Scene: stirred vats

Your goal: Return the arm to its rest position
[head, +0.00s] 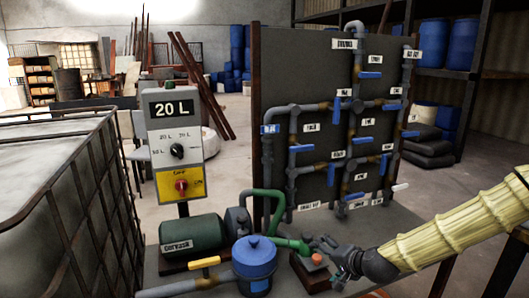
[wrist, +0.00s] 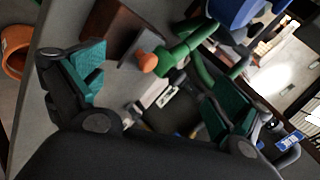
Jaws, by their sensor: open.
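My gripper (head: 335,262) is at the lower right in the head view, at the end of my arm in its pale yellow sleeve. It is close to a small box with an orange knob (head: 317,259) on the bench. In the wrist view my gripper (wrist: 160,95) has its two teal-padded fingers spread wide with nothing between the pads. The orange knob (wrist: 147,62) shows beyond the fingers, apart from them. Whether the gripper touches the box is hard to tell in the head view.
A blue filter housing (head: 254,262) and a green pump (head: 192,246) stand left of my gripper. A pipe panel with blue-handled valves (head: 330,120) rises behind. A control box (head: 172,140) and a caged tank (head: 60,200) are at left. Open floor (head: 225,170) lies behind.

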